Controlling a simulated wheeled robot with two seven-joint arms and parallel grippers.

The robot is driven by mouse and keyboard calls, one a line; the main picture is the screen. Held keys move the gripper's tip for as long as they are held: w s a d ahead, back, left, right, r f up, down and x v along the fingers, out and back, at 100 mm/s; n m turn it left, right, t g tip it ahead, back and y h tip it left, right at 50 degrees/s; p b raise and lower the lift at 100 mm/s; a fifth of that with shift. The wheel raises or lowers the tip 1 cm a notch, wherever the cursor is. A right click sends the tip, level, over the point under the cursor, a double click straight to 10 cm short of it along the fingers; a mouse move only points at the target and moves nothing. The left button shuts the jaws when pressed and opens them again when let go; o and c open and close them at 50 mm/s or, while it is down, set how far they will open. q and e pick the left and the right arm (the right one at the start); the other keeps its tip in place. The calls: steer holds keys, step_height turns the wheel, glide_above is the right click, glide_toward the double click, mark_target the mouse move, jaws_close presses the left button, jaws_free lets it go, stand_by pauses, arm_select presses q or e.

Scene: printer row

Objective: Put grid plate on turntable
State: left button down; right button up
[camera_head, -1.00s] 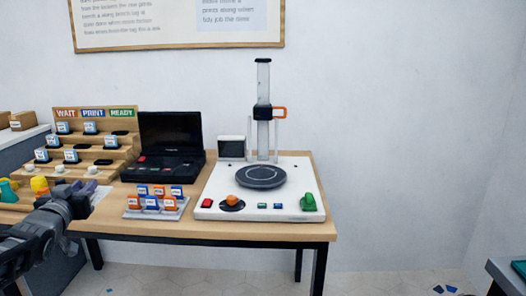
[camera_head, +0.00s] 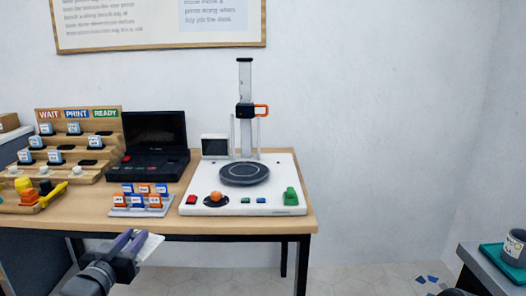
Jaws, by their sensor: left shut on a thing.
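The turntable (camera_head: 244,173) is a dark round disc on the white printer base (camera_head: 270,205), on the wooden bench. Its top is bare. My left gripper (camera_head: 128,243) is at the lower left, in front of the bench's front edge and apart from the turntable. It is shut on a thin, pale, flat piece, which looks like the grid plate (camera_head: 150,246). The plate sticks out to the right of the purple fingers, and part of it is hidden by them.
A clear column with a dark carriage (camera_head: 244,111) rises behind the turntable. A rack of small labelled blocks (camera_head: 142,201) and a black laptop-like case (camera_head: 152,145) stand to its left. A mug (camera_head: 514,246) sits on a green tray at the far right.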

arm_select(q)
steer(key=s+d+f+m+h, duration=0.25)
steer(key=d+f, duration=0.45)
steer(key=d, duration=0.5)
step_height(320, 180, up, 18)
steer(key=w+n+y+p, duration=0.2)
steer(key=n+y+p, duration=0.1)
steer(key=p, duration=2.5)
steer(key=shift+w+a+y, duration=0.15)
steer(key=shift+y, duration=0.4)
arm_select(e)
step_height(320, 180, up, 28)
steer(key=s+a, duration=0.1)
steer(key=shift+s+a, duration=0.25)
steer(key=shift+a, duration=0.05)
arm_select(q)
steer(key=shift+n, duration=0.25)
arm_select(e)
steer(key=shift+f, duration=0.15)
arm_select(q)
steer(key=shift+r, duration=0.1)
steer(key=s, duration=0.1)
steer(key=s+r, duration=0.2)
steer(key=s, duration=0.1)
